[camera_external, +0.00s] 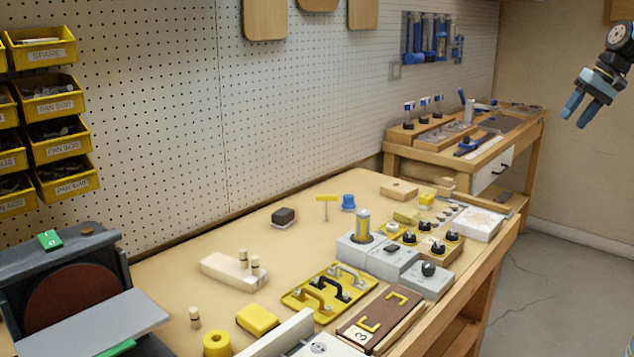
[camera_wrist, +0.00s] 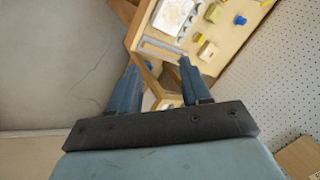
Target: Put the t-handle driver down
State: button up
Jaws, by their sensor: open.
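The yellow t-handle driver (camera_external: 326,203) stands upright on the bench top in the external view, its crossbar at the top and its thin shaft below. It stands between a dark block and a blue knob-like piece. My gripper (camera_external: 578,112) is at the upper right of the external view, raised and far from the driver. In the wrist view my gripper (camera_wrist: 158,72) shows its two blue fingers apart, with nothing held between them. I cannot make out the driver for certain in the wrist view.
The wooden bench (camera_external: 180,262) carries a dark block (camera_external: 284,215), a blue piece (camera_external: 348,202), a yellow handle plate (camera_external: 328,292) and grey boxes with knobs (camera_external: 390,262). A second bench (camera_external: 432,155) stands behind. Pegboard (camera_external: 150,100) lines the wall. Open floor (camera_external: 560,290) lies at right.

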jog(key=s+d+t+h, duration=0.1)
jog(key=s+d+h, duration=0.1)
jog(key=s+d, duration=0.3)
jog(key=s+d+r+n+t+h, duration=0.1)
jog(key=s+d, duration=0.4)
jog(key=d, duration=0.5)
jog(key=shift+s+d+r+t+h, duration=0.15)
jog(key=shift+s+r+t+h, duration=0.1)
jog(key=shift+t+h, duration=0.45)
